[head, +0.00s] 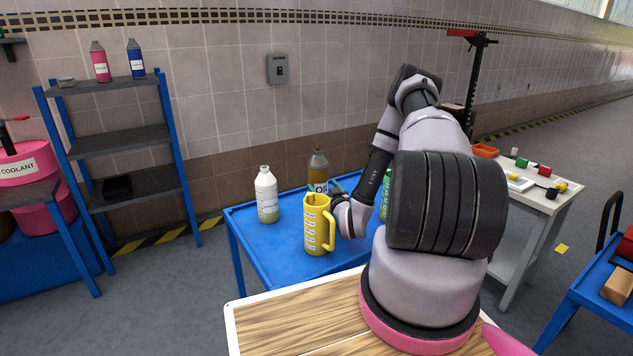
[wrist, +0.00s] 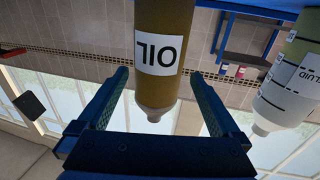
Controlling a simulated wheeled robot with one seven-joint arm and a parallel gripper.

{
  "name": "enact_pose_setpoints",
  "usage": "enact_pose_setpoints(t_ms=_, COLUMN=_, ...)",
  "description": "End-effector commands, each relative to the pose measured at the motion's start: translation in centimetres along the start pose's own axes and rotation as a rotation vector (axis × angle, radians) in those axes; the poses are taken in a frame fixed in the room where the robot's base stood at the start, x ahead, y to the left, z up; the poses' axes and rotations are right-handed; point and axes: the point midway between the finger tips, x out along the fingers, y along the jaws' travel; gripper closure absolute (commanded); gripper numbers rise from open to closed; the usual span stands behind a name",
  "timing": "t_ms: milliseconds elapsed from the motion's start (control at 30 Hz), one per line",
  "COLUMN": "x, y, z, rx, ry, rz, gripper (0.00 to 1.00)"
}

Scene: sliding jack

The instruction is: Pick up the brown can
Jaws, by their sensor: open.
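The brown can is a brown oil bottle (head: 318,168) with a narrow neck and an OIL label, standing at the back of the blue table (head: 240,224). In the wrist view the brown can (wrist: 165,85) appears upside down, between my two fingers. My gripper (wrist: 160,78) is open, with a finger on each side of the can and a visible gap on the left side. In the head view my gripper (head: 335,188) is beside the can, and its fingers cover part of the can's lower label.
A yellow jug (head: 316,226) stands in front of the can. A white bottle (head: 266,195) stands to its left and shows in the wrist view (wrist: 290,85). A green container (head: 386,195) is partly hidden behind my arm. Blue shelving (head: 120,140) stands farther left.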

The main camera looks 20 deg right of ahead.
Motion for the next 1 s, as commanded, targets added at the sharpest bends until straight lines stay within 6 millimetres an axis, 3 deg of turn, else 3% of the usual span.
enact_pose_setpoints(t_ms=100, x=2.1, y=-0.1, z=-0.1, rx=-0.003, ry=0.003, rz=-0.003, gripper=0.0)
enact_pose_setpoints(t_ms=367, x=4.4, y=-0.1, z=-0.3, rx=-0.002, ry=0.002, rz=-0.003, gripper=0.0)
enact_pose_setpoints(t_ms=633, x=8.2, y=0.1, z=-0.7, rx=-0.002, ry=0.002, rz=-0.002, gripper=0.0)
enact_pose_setpoints(t_ms=967, x=9.2, y=0.1, z=-0.7, rx=0.0, ry=0.0, rz=-0.001, gripper=0.0)
enact_pose_setpoints(t_ms=1000, x=9.2, y=0.1, z=-0.7, rx=0.0, ry=0.0, rz=-0.001, gripper=0.08)
